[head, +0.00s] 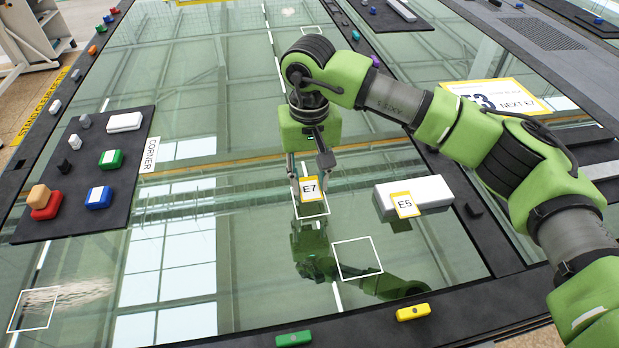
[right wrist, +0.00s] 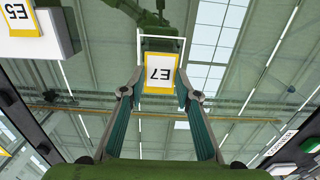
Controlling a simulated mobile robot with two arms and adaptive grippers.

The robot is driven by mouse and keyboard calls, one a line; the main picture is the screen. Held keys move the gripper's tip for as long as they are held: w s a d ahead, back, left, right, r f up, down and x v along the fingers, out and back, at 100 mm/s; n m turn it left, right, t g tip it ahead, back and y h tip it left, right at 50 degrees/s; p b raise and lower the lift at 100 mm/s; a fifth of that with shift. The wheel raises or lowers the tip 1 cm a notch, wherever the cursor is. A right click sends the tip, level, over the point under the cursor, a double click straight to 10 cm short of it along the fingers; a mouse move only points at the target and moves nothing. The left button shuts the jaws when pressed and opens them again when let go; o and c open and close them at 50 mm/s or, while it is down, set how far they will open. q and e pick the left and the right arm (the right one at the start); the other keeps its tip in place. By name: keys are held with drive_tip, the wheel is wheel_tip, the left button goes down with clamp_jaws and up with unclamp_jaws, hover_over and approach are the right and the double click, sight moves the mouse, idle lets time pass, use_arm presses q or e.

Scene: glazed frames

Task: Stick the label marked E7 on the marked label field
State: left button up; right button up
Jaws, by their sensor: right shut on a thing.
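The E7 label (head: 309,190), white with a yellow border, is between the fingertips of my right gripper (head: 308,170), which is shut on it above the glass. It also shows in the right wrist view (right wrist: 159,74), between the fingers (right wrist: 160,94). A white outlined label field (head: 313,209) lies on the glass just behind and below the label; it shows around the label's top in the right wrist view (right wrist: 181,40). The gap between label and glass is hard to tell. Other white outlines lie at the front middle (head: 357,258) and front left (head: 33,311). My left gripper is out of view.
A white block (head: 425,192) with the E5 label (head: 404,204) stands right of my gripper. A dark mat (head: 75,200) with coloured blocks lies left. A yellow-edged sign reading NEXT E7 (head: 515,92) lies behind my right arm. The glass (head: 250,260) is reflective and mostly clear.

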sight(309, 188)
drive_tip(key=shift+f, duration=0.1)
drive_tip(key=shift+f+b, duration=1.05)
drive_tip(key=shift+b, duration=0.1)
drive_tip(key=shift+f, duration=0.1)
drive_tip(key=shift+f+b, duration=0.45)
drive_tip(key=shift+b, duration=0.2)
idle(0.3)
idle(0.5)
drive_tip(key=o, duration=0.8)
drive_tip(key=shift+c, duration=0.2)
